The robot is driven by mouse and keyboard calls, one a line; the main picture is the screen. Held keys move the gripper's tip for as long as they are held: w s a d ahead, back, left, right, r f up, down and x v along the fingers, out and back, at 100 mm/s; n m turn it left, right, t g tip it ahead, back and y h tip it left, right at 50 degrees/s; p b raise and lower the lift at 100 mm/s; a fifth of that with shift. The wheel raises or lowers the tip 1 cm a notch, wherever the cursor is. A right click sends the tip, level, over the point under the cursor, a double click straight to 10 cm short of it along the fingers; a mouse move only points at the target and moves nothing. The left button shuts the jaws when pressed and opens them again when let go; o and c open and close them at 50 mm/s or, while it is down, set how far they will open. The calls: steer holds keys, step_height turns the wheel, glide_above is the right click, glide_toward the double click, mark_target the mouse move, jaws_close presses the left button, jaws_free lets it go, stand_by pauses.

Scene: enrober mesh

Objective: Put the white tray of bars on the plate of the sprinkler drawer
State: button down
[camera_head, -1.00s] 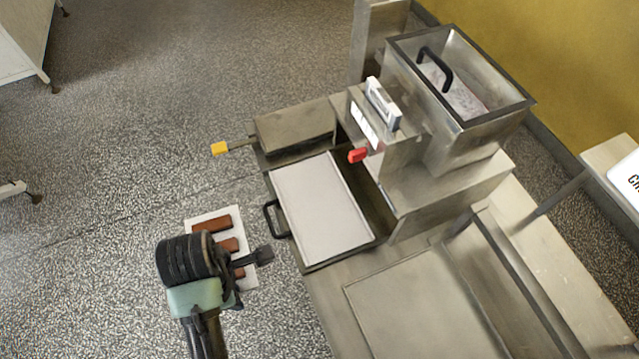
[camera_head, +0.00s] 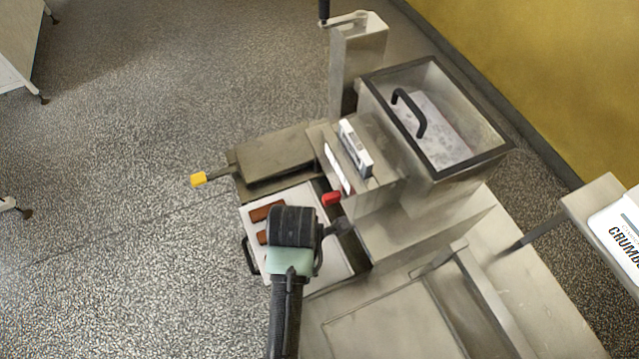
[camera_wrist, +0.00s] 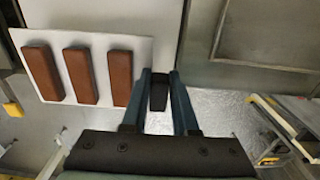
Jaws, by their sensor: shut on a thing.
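The white tray (camera_head: 287,200) carries brown bars (camera_head: 266,211); three show in the wrist view (camera_wrist: 80,76). My gripper (camera_wrist: 158,95) is shut on the tray's dark grip block at its right side. In the head view my gripper (camera_head: 340,228) is over the pulled-out sprinkler drawer, and the tray overlaps the drawer's area. The pale plate (camera_wrist: 160,20) of the drawer shows beside the tray in the wrist view. My wrist hides part of the tray and plate in the head view. Whether the tray touches the plate, I cannot tell.
The drawer's black handle (camera_head: 248,256) is at its left. A red knob (camera_head: 331,198) is close beyond my gripper. A yellow-tipped lever (camera_head: 198,179) sticks out left. The hopper (camera_head: 440,130) stands behind right. A metal bench (camera_head: 390,325) lies at front right.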

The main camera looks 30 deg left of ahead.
steer(key=w+d+f, duration=0.1)
steer(key=w+d+f+p, duration=0.1)
steer(key=w+f, duration=0.1)
steer(key=shift+w+d+p, duration=0.25)
steer(key=shift+d+p, duration=0.05)
steer(key=shift+d, duration=0.1)
steer(key=shift+f, duration=0.25)
steer(key=shift+f+b, duration=0.3)
steer(key=shift+f, duration=0.3)
steer(key=c, duration=0.7)
jaws_free()
steer(key=shift+s, duration=0.2)
